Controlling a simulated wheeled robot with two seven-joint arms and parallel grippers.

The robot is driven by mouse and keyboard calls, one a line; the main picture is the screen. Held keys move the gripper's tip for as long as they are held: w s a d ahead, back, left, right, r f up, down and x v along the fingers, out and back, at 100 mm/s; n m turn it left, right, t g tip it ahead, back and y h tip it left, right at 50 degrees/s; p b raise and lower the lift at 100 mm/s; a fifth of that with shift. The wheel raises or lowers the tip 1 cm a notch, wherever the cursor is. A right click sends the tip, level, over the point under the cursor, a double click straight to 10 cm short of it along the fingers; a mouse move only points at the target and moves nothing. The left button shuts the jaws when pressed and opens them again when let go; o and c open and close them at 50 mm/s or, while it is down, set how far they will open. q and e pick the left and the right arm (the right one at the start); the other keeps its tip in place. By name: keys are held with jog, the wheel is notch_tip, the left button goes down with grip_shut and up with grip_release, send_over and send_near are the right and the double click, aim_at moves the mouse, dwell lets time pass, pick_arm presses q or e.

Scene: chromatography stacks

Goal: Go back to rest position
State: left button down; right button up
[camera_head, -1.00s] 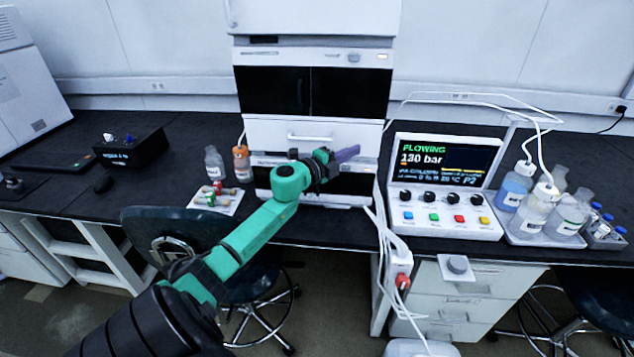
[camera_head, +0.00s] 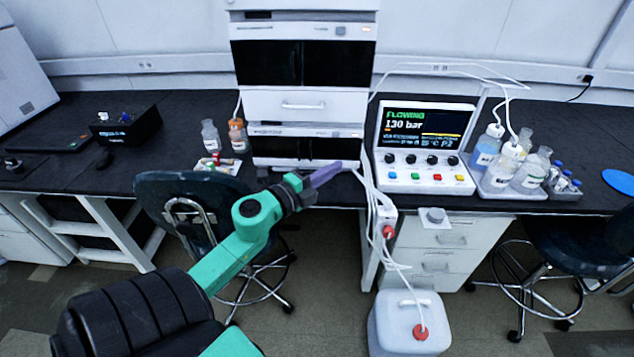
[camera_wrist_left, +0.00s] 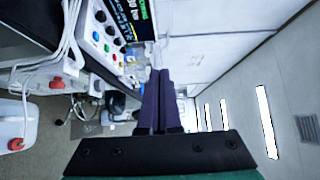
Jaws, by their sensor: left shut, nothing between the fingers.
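My left gripper (camera_head: 326,174) has purple fingers and a green arm. It is in front of the lower part of the chromatography stack (camera_head: 302,105), above the bench's front edge. The fingers also show in the left wrist view (camera_wrist_left: 158,100), closed together with nothing between them. My right gripper is in neither view.
The control panel (camera_head: 415,180) reads "FLOWING 130 bar". Bottles in a tray (camera_head: 515,192) stand to its right. White tubes hang down to a white waste can (camera_head: 408,325) on the floor. Dark chairs (camera_head: 185,195) stand before the bench. A black box (camera_head: 125,127) is at left.

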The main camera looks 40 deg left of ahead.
pick_arm(q)
jog(key=s, duration=0.4)
jog(key=s+a+f+n+g+y, duration=0.2)
jog(key=a+f+n, duration=0.15)
jog(key=f, duration=0.75)
jog(key=s+a+f+n+g+y, duration=0.15)
jog(key=f+n, duration=0.25)
jog(key=f, duration=0.7)
jog(key=s+a+f+n+g+y, duration=0.1)
jog(key=s+a+f+n+g, duration=0.2)
jog(key=f, duration=0.8)
jog(key=s+d+f+n+g, duration=0.35)
jog(key=s+f, duration=0.25)
jog(key=f, duration=0.3)
jog(key=s+d+f+n+g, duration=0.2)
jog(key=s+d+f, duration=0.2)
jog(key=s+f, duration=0.4)
jog(key=s+d+f+n+g+h, duration=0.1)
jog(key=s+d+f+g+h, duration=0.1)
jog(key=s+d+f+g, duration=0.2)
jog(key=s+d+f, duration=0.3)
jog(key=s+f, duration=0.1)
jog(key=s, duration=0.4)
jog(key=shift+s+f+g+b, duration=0.25)
jog(key=shift+f+g+b, duration=0.1)
jog(key=shift+f+g, duration=0.05)
jog(key=shift+a, duration=0.1)
